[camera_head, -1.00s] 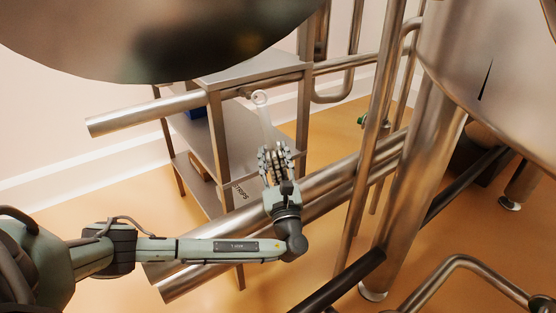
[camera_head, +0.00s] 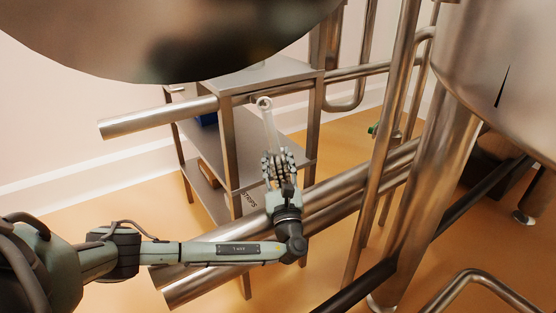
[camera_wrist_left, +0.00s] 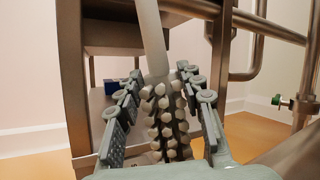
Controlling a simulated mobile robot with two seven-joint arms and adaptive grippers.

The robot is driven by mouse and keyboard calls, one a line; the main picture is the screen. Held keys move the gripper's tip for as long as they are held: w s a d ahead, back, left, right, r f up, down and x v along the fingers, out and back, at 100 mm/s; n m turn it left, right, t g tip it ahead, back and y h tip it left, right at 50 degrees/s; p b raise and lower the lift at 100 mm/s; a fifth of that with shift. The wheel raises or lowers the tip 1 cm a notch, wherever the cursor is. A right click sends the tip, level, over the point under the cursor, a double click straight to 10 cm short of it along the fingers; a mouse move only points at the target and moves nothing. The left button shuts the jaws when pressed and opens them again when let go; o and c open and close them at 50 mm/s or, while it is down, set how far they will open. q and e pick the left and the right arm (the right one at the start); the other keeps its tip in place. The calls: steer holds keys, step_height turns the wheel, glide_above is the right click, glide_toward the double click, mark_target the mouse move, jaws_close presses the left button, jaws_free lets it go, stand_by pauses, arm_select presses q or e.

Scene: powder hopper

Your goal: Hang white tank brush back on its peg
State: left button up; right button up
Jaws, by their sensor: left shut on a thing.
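The white tank brush (camera_head: 271,130) stands roughly upright, its ring end (camera_head: 264,103) up and its bristly head down. My left gripper (camera_head: 277,160) is shut around the brush at its head. In the left wrist view the pale bristles (camera_wrist_left: 165,118) sit between the two fingers (camera_wrist_left: 158,76), and the handle (camera_wrist_left: 150,40) runs up out of the picture. The ring is in front of the steel stand's top edge, close to a small peg-like stub (camera_head: 254,98). I cannot tell whether the ring is around it or only in front of it. My right gripper is not in view.
The steel stand (camera_head: 228,150) with shelves is behind the brush. A thick horizontal pipe (camera_head: 160,118) lies to its left. Large pipes (camera_head: 330,205) run below and right of my wrist. A big rounded vessel (camera_head: 170,40) hangs overhead; another tank (camera_head: 490,80) is at right.

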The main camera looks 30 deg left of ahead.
arm_select(q)
steer(key=o, duration=1.3)
steer(key=shift+f, duration=0.1)
